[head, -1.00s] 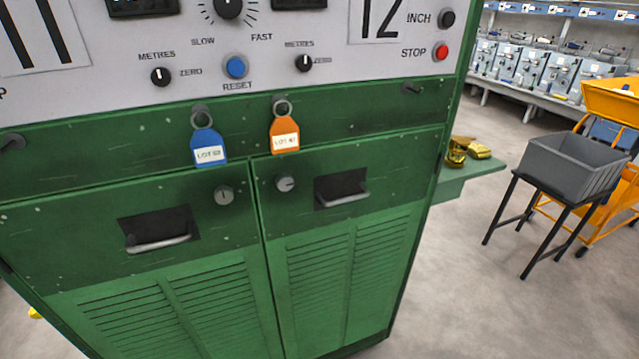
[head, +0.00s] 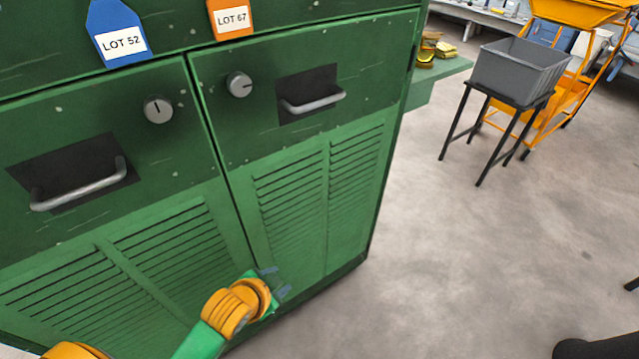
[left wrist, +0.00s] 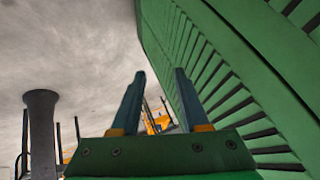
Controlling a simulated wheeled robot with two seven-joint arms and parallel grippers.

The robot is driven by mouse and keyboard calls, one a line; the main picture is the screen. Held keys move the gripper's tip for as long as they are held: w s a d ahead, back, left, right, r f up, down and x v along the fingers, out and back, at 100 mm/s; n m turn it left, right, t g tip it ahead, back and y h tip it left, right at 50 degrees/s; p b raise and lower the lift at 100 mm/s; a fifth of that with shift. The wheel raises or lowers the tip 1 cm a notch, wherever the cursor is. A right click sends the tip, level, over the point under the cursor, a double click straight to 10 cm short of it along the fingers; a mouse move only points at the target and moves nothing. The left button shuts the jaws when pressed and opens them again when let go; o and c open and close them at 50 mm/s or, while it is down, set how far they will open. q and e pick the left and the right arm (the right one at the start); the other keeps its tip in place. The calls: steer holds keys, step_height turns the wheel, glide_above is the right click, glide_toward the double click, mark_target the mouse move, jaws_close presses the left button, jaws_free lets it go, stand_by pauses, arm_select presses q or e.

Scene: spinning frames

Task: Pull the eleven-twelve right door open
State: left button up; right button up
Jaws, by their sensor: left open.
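The right door (head: 320,155) of the green cabinet looks shut, flush with the left door (head: 110,200). It has a recessed metal bar handle (head: 314,103), a round knob lock (head: 240,85) and louvres below. My left gripper (head: 280,282) is in front of the lower louvres of the right door, well below its handle. In the left wrist view its two dark fingers (left wrist: 156,100) stand apart with nothing between them, beside the louvred panel (left wrist: 225,70). My right gripper is not seen.
A blue LOT 52 tag (head: 118,35) and an orange LOT 67 tag (head: 231,18) hang above the doors. A grey bin on a black stand (head: 520,70) and an orange frame (head: 560,100) are at the right. The floor (head: 450,240) between is clear.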

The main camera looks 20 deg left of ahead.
arm_select(q)
steer(key=w+r+m+t+h, duration=0.1)
steer(key=w+r+m+t, duration=0.5)
steer(key=w+r+m, duration=0.55)
steer(key=m+t+h, duration=0.5)
steer(key=m+t, duration=0.1)
steer(key=m, duration=0.4)
glide_toward(320, 103)
steer(key=shift+n, duration=0.25)
steer(key=x, duration=0.4)
steer(key=shift+w+a, duration=0.1)
steer(key=shift+a, duration=0.2)
steer(key=p+x, duration=0.2)
steer(key=x, duration=0.4)
steer(key=shift+d, duration=0.1)
steer(key=shift+w+d+f, duration=0.15)
steer(key=shift+w, duration=0.15)
steer(key=shift+s, duration=0.1)
steer(key=shift+c, duration=0.5)
jaws_close()
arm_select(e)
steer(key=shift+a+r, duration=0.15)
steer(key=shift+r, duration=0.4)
